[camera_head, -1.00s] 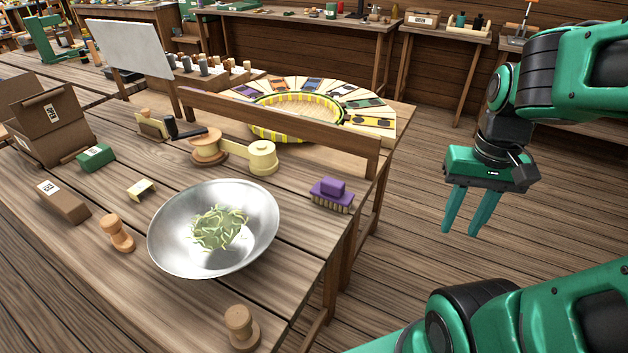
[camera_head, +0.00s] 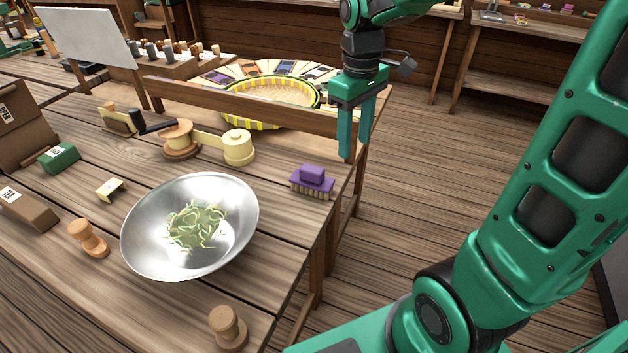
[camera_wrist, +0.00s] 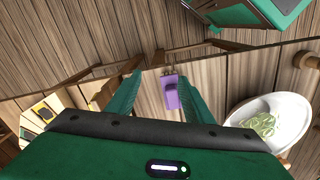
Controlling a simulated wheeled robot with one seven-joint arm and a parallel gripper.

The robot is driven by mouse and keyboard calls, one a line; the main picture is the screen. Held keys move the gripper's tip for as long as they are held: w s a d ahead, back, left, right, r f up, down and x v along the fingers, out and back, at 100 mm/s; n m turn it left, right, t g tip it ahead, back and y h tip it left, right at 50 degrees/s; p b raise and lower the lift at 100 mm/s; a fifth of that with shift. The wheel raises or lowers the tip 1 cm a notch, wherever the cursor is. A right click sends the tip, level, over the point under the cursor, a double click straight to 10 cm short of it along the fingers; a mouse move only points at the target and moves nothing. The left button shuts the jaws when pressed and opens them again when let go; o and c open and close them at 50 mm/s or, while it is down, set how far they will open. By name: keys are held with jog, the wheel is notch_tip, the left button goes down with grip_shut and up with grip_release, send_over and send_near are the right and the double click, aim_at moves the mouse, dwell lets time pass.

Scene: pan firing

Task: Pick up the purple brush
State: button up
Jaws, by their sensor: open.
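The purple brush (camera_head: 312,179) lies bristles down on the wooden table near its right edge, to the right of the metal bowl. My gripper (camera_head: 351,155) is open and empty, pointing down, above and to the right of the brush in the head view. In the wrist view the brush (camera_wrist: 170,91) shows between the two green fingers of my gripper (camera_wrist: 155,90), beyond them and apart from them. Its far end is in clear view.
A metal bowl (camera_head: 137,240) with green shreds stands left of the brush. A wooden rail (camera_head: 270,115) runs behind it, with a yellow-striped ring (camera_head: 255,125) beyond. A wooden knob piece (camera_head: 228,327) stands at the front. Table around the brush is clear.

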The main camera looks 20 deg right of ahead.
jog(key=w+a+n, duration=0.4)
jog(key=w+a, duration=0.1)
jog(key=a, duration=0.2)
send_over(312, 168)
notch_tip(312, 168, down, 6)
jog(key=shift+d+r, duration=0.1)
jog(key=shift+r, duration=0.1)
jog(key=shift+f, duration=2.95)
jog(key=c, duration=0.8)
